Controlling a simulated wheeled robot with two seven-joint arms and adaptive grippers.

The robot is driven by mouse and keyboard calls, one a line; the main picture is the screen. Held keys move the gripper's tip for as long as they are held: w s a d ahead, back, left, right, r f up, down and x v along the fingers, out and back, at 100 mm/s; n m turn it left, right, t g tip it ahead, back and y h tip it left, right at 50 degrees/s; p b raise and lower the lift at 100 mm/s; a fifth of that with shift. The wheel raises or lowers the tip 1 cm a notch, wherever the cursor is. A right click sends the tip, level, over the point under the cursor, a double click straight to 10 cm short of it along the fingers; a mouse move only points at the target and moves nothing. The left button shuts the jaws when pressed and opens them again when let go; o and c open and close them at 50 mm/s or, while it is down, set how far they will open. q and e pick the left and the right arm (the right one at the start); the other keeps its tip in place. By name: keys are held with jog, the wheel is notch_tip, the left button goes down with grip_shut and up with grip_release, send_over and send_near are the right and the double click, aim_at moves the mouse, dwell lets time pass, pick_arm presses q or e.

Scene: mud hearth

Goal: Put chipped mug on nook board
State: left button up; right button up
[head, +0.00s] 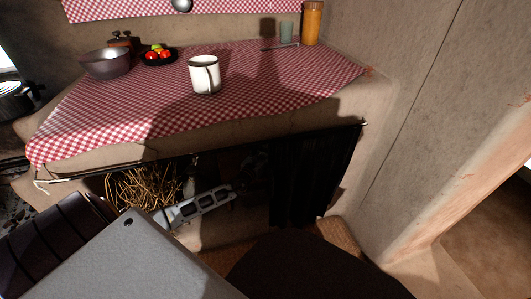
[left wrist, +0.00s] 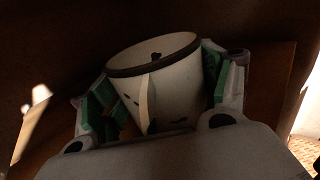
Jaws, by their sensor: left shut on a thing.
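The chipped mug (left wrist: 172,88) is white with a dark rim and dark chip marks. In the left wrist view it sits between the green pads of my left gripper (left wrist: 158,92), which is shut on it. In the head view my left gripper (head: 226,192) reaches into the shadowed nook under the counter; the mug is too dark to make out there. A brown board-like surface (left wrist: 268,85) shows behind the mug in the left wrist view; I cannot tell whether it is the nook board or whether the mug touches it. My right gripper is not in view.
A second white mug (head: 204,75) stands on the red checked cloth (head: 130,105), near a bowl (head: 107,63), a fruit dish (head: 159,57), a green cup (head: 287,31) and an orange jar (head: 312,22). Straw (head: 140,188) lies left in the nook; a black curtain (head: 312,175) hangs at right.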

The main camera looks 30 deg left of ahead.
pick_arm(q)
jog(key=o, duration=1.1)
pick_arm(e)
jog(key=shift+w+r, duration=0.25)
pick_arm(q)
jog(key=shift+s, duration=0.1)
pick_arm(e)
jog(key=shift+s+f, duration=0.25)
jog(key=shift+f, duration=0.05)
pick_arm(q)
jog(key=shift+s+p, duration=0.3)
jog(key=shift+s, duration=0.4)
jog(key=shift+s+d+r+p, duration=0.15)
jog(key=shift+s+p, duration=0.3)
jog(key=shift+s, duration=1)
jog(key=shift+s+d+p, duration=0.15)
jog(key=shift+s+p, duration=0.3)
jog(key=shift+s, duration=1.1)
jog(key=shift+s+d+p, duration=0.1)
jog(key=shift+s+p, duration=0.2)
jog(key=shift+s, duration=0.85)
jog(key=shift+s+d, duration=0.1)
jog(key=shift+s, duration=0.95)
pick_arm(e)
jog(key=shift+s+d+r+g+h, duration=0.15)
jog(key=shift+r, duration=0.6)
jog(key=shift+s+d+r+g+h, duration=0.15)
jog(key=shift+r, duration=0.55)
